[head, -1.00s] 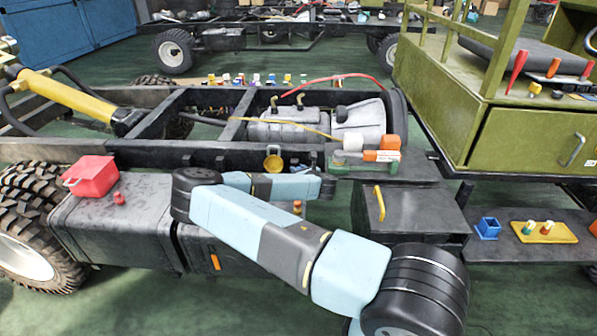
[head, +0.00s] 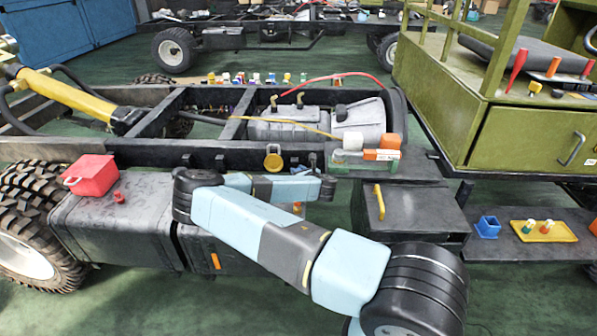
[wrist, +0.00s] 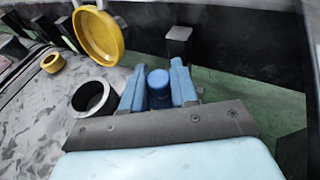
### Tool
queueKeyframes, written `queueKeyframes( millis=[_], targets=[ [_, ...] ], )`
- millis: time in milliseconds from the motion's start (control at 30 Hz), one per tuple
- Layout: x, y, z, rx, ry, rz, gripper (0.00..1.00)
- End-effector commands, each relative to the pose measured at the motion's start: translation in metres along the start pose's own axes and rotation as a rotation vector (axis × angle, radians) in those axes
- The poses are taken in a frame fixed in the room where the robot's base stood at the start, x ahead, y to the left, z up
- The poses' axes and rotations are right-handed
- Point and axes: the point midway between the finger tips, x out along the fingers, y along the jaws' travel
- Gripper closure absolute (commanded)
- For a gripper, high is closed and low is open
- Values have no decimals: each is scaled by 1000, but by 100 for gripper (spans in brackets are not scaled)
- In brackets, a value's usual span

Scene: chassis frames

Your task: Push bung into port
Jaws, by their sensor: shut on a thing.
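In the wrist view my gripper (wrist: 158,70) has its two blue fingers closed around a blue cylindrical bung (wrist: 158,88). In the head view the yellow cap (head: 273,161) shows beyond my arm; the fingers, bung and port are hidden or too small to tell.
The dark tank (head: 110,225) carries a red box (head: 92,175) and a small red plug (head: 119,197). The black chassis rail (head: 215,152) runs behind my arm. A green holder (head: 350,165) with orange and white pieces stands on the right. A yellow tray (head: 543,231) lies on the right-hand shelf.

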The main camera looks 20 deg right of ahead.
Motion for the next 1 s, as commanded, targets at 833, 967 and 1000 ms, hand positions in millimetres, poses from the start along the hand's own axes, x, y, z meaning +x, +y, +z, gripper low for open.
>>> queueKeyframes(
  millis=[833,967,1000],
  targets=[
    [5,0,-16,0,0,0,100],
    [6,0,-17,0,0,0,66],
    [6,0,-17,0,0,0,62]
  ],
)
